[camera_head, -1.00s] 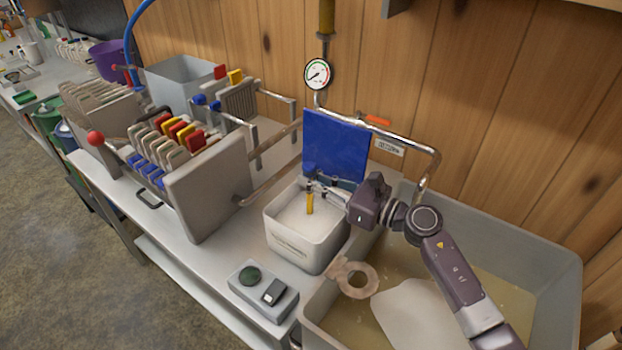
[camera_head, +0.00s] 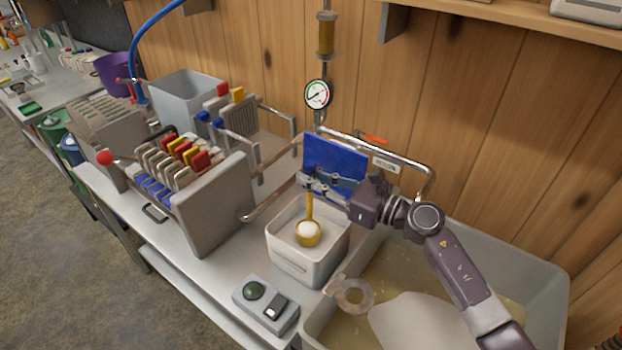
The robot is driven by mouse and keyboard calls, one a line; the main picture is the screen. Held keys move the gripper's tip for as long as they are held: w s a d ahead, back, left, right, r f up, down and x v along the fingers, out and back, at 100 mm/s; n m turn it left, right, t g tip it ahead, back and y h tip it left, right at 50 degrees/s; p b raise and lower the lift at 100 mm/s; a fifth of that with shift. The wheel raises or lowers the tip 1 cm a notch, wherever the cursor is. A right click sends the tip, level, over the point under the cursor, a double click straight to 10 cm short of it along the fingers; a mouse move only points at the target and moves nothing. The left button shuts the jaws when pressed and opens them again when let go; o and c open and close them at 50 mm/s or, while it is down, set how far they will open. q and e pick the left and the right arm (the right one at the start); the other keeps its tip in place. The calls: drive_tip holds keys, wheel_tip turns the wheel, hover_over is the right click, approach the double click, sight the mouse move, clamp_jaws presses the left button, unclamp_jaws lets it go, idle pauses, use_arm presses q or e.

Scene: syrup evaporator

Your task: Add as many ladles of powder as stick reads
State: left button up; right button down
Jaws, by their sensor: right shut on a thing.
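My right gripper (camera_head: 312,184) is shut on the upper end of a yellow ladle's handle. The yellow ladle (camera_head: 308,238) hangs upright with a heap of white powder in its bowl, over the powder in a white bin (camera_head: 291,271). A blue panel (camera_head: 336,160) stands right behind the bin. A large grey tub (camera_head: 557,290) of cloudy yellowish liquid lies to the right, with a pale mass in it. I cannot make out a measuring stick. My left gripper does not show.
A plate filter press (camera_head: 205,205) with coloured tabs stands left of the bin. A switch box (camera_head: 265,303) is at the bench's front edge. A pipe with a pressure gauge (camera_head: 318,94) runs behind the blue panel. A pale ring (camera_head: 353,295) sits at the tub's near left rim.

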drive_tip(key=shift+r+p, duration=3.25)
drive_tip(key=shift+r, duration=1.35)
